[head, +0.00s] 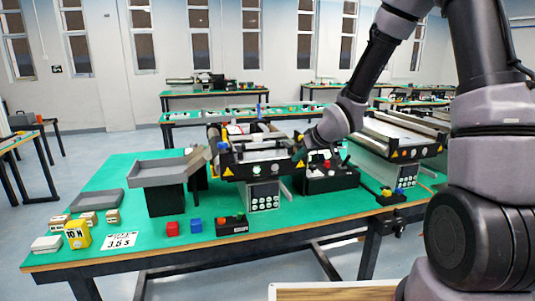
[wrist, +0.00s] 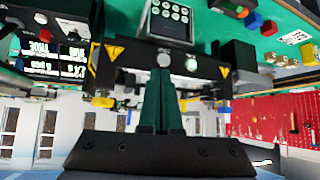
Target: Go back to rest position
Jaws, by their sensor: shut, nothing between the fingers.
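My gripper (head: 300,154) hangs at the end of my arm, in front of the near mini conveyor (head: 262,155) at the middle of the green table. In the wrist view my gripper's fingers (wrist: 161,70) are together with nothing between them. They point toward the conveyor's dark frame with its yellow warning triangles, which looks upside down there. I cannot tell whether the fingertips touch the frame.
The green table (head: 110,225) holds a grey tray stand (head: 165,172), a red cube (head: 172,229), a blue cube (head: 196,225), a yellow block (head: 77,235) and a small button box (head: 232,225). A second conveyor (head: 395,140) stands to the right. The table's front left is partly clear.

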